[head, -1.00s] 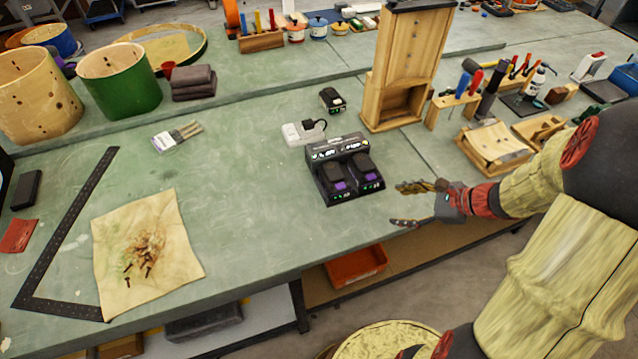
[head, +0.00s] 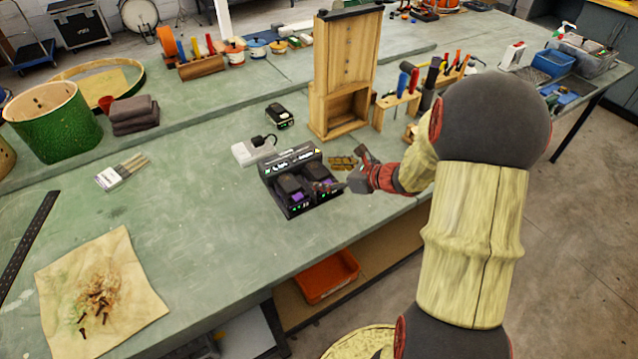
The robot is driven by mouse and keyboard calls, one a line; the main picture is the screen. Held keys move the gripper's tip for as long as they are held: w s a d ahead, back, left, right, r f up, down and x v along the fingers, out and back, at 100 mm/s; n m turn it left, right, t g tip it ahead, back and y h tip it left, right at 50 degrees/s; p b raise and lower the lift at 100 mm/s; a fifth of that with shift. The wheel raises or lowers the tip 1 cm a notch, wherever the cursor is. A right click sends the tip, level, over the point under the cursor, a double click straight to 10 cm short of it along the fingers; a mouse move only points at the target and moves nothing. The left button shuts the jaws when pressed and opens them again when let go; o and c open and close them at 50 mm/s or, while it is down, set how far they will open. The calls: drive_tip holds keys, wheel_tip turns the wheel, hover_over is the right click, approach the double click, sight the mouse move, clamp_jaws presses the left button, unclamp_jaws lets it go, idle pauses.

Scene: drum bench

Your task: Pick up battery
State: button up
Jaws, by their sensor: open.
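A dark charger (head: 272,183) with lit displays stands on the green bench. Two black batteries with purple marks sit in it, a left battery (head: 291,190) and a right battery (head: 321,176). Another dark battery-like block (head: 279,116) lies alone on the bench behind the charger. My gripper (head: 334,175) is open and empty at the charger's right side. One finger is beyond the right battery and the other overlaps its front in the picture. I cannot tell whether they touch it.
A white adapter (head: 253,151) with a black plug lies behind the charger. A wooden cabinet (head: 340,80) stands close behind my gripper, with a tool rack (head: 396,105) to its right. The bench left of the charger is mostly clear, with brushes (head: 122,172) and a stained cloth (head: 97,291).

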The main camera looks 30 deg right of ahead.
drive_tip(key=shift+w+a+f, duration=0.2)
drive_tip(key=shift+w+f, duration=0.05)
drive_tip(key=shift+w, duration=0.3)
drive_tip(key=shift+c, duration=0.4)
drive_tip(key=shift+s, duration=0.1)
drive_tip(key=c, duration=1.4)
drive_tip(key=shift+c, duration=0.5)
drive_tip(key=shift+c, duration=0.2)
